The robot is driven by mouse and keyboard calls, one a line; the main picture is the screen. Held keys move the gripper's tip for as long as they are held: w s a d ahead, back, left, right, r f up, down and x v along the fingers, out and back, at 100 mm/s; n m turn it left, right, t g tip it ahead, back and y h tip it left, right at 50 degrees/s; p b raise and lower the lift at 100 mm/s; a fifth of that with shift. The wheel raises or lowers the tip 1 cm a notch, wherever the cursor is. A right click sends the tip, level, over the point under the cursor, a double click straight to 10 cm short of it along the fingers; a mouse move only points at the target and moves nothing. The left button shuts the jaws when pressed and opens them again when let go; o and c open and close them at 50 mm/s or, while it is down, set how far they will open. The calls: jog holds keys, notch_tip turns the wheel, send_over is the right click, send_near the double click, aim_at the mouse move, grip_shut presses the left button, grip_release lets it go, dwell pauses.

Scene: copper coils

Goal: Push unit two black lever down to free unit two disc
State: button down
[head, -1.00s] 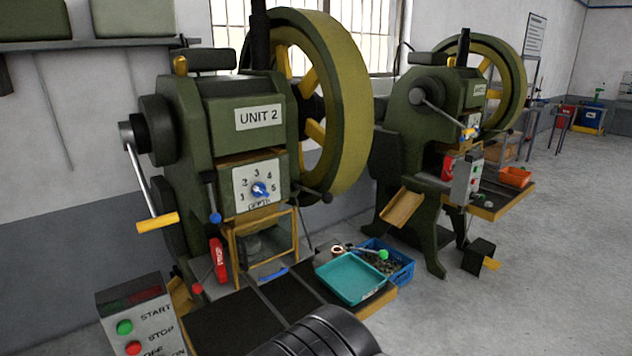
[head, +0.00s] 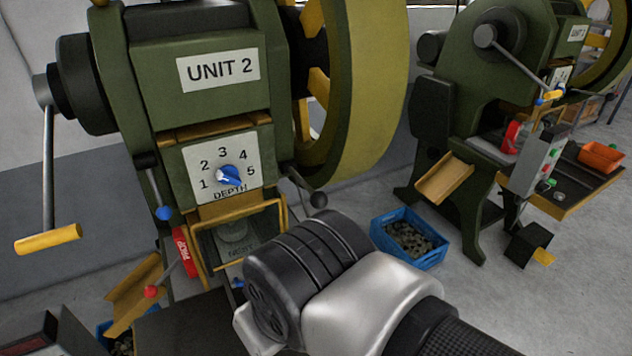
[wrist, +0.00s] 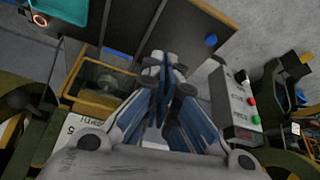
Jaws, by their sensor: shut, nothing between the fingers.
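Unit two is the green press (head: 200,95) labelled UNIT 2. Its black-knobbed lever (head: 319,200) sticks out at the right of the depth plate, knob at the outer end. A dark round knob (wrist: 18,98) at the left of the wrist view looks like the same one. A grey round piece (head: 235,231) sits behind the yellow-framed guard; I cannot tell whether it is the disc. My gripper (wrist: 165,70) is shut and empty in front of the press, apart from the knob in the wrist view. My wrist hides its fingertips in the head view.
A blue-knobbed lever (head: 163,213) and a red-knobbed lever (head: 151,291) are at the press's left. A yellow-handled crank (head: 48,239) hangs further left. A blue crate (head: 409,238) stands right. The control box (wrist: 235,105) is close right of my gripper in the wrist view.

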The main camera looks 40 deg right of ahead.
jog(key=w+d+r+m+t+y+p, duration=0.1)
jog(key=w+d+r+m+y+p, duration=0.2)
jog(key=w+r+m+p, duration=1)
jog(key=w+d+m+t+h+p, duration=0.1)
jog(key=w+d+m+p, duration=0.3)
jog(key=d+m+p, duration=0.3)
jog(key=w+d+m+h+p, duration=0.2)
jog(key=d+m+p, duration=0.5)
jog(key=d, duration=0.9)
jog(key=shift+w+f+m+t+p, duration=0.2)
jog(key=shift+w+m+t+p, duration=0.15)
jog(key=shift+w+p, duration=0.5)
jog(key=shift+d+f, duration=0.1)
jog(key=shift+f, duration=0.05)
jog(key=b, duration=0.8)
send_over(314, 193)
notch_tip(314, 193, down, 8)
jog(key=shift+w+r, duration=0.15)
jog(key=shift+f+b, duration=0.35)
jog(key=shift+f, duration=0.05)
